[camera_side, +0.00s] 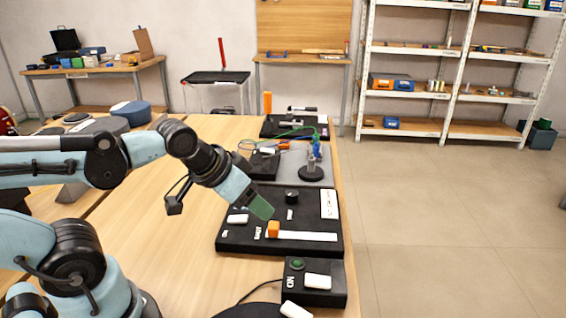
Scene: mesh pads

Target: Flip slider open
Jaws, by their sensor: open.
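The slider is an orange block (273,230) at the left end of a pale straight track (310,237). The track runs rightward along the front part of a black board (232,240). My gripper (262,208) points down and right, with its green fingers just above and slightly left of the orange block. The fingers look apart from the block, but the exact gap is hard to judge. The gripper is open and appears empty.
The board also carries a black knob (291,197) and a white label (328,204). In front is a black box with a green button (297,265). Behind is a grey pad (318,174) with a small stand and wires. The table's right edge is close.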

